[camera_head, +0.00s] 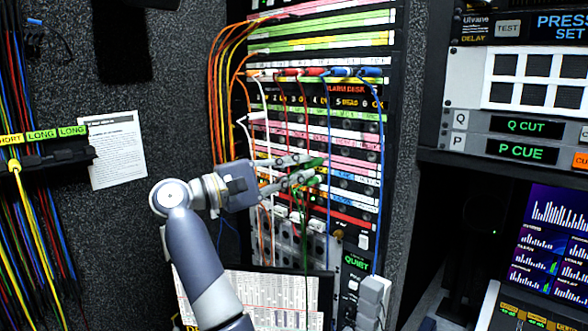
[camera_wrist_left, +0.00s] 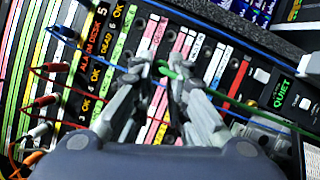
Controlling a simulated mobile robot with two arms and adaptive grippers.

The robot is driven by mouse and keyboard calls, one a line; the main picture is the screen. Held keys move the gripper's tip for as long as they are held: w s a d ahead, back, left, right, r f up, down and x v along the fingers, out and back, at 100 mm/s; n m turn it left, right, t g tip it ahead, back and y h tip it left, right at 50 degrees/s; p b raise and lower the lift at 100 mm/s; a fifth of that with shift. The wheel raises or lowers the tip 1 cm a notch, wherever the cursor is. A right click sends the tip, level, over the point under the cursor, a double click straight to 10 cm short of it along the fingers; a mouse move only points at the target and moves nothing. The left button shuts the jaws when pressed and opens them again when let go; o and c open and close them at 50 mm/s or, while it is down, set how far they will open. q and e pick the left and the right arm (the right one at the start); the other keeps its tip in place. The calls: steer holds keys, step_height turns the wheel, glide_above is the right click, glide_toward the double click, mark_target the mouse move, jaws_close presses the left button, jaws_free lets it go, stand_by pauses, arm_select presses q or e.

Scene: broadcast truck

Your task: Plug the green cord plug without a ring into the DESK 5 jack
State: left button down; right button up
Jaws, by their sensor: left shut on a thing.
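My left gripper (camera_head: 309,172) reaches in from the left in front of the patch panel, its fingers shut on a green plug (camera_head: 315,163). The same plug shows at the fingertips in the left wrist view (camera_wrist_left: 167,71), with its green cord (camera_wrist_left: 245,107) trailing to the right. More green (camera_head: 312,181) shows at the lower finger. Whether the plug has a ring is too small to tell. I cannot make out which hole is the DESK 5 jack. My right gripper is not in view.
Red plugs (camera_head: 312,71) and blue plugs (camera_head: 370,71) sit in a row above the strip, with cords hanging across the panel. Orange and yellow cords (camera_head: 215,90) loop at its left. A printed sheet (camera_head: 255,290) stands below. A console (camera_head: 515,120) stands at right.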

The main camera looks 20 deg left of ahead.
mark_target(312, 162)
arm_select(q)
steer(key=shift+w+d+r, duration=0.1)
steer(key=shift+w+d, duration=0.2)
steer(key=shift+w, duration=0.45)
steer(key=shift+w+d, duration=0.25)
steer(key=shift+w, duration=0.5)
steer(key=shift+w+d+p, duration=0.3)
steer(key=shift+w+p, duration=0.05)
steer(key=shift+w, duration=0.7)
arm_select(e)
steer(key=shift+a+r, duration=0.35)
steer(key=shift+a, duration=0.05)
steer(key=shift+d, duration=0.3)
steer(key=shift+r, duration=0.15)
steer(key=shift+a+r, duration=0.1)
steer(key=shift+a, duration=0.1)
arm_select(q)
steer(key=shift+w+d+p, duration=0.2)
steer(key=shift+w+d, duration=0.05)
steer(key=shift+w, duration=0.4)
steer(key=shift+w+d+p, duration=0.2)
steer(key=shift+w+d, duration=0.05)
steer(key=shift+w, duration=0.35)
steer(key=shift+w+d+p, duration=0.2)
steer(key=shift+w+d, duration=0.05)
steer(key=shift+w, duration=0.4)
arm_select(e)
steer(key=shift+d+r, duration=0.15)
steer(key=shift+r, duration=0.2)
